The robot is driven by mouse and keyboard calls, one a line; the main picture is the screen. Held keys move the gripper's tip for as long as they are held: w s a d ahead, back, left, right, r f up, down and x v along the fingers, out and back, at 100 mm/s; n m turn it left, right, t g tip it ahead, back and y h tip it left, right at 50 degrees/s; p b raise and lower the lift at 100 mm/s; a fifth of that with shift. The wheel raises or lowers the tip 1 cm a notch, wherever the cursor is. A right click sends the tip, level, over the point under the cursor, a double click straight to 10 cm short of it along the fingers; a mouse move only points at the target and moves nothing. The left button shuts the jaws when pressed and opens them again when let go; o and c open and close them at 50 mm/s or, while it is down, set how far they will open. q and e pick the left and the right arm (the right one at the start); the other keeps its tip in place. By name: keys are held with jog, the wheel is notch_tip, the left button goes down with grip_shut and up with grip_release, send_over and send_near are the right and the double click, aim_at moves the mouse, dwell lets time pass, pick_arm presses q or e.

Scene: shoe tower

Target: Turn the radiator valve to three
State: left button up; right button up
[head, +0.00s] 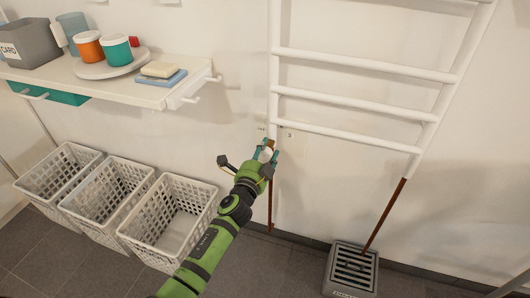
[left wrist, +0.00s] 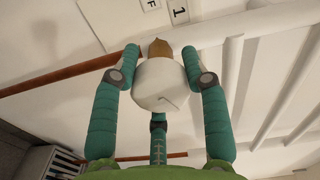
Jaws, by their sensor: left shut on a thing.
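The radiator valve has a white rounded knob (head: 266,156) at the lower left end of the white ladder radiator (head: 355,95). In the left wrist view the knob (left wrist: 160,88) sits below a brass-coloured fitting (left wrist: 160,48) and has a thin dark line on its face. My left gripper (head: 268,149) is shut on the knob, with teal fingers on both sides and a third below. A label "3" (head: 289,135) is on the wall right of the valve. The left wrist view shows labels "1" (left wrist: 179,11) and one like "F" (left wrist: 152,5). The right gripper is not in view.
A brown pipe (head: 270,205) runs down below the valve, another (head: 385,215) from the radiator's right side. A grey grated box (head: 336,284) stands on the floor. White baskets (head: 150,235) stand at the left under a shelf (head: 150,92) with cups, a box and soap.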

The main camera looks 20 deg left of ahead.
pick_arm(q)
jog(key=shift+w+r, duration=0.1)
jog(key=shift+r, duration=0.15)
jog(key=o, duration=1.2)
jog(key=shift+c, duration=0.2)
jog(key=shift+d+f, duration=0.1)
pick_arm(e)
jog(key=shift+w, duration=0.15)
pick_arm(q)
jog(key=shift+f, duration=0.1)
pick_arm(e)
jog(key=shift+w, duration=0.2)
pick_arm(q)
jog(key=shift+s, duration=0.6)
jog(key=s, duration=1.1)
jog(key=shift+a, duration=0.25)
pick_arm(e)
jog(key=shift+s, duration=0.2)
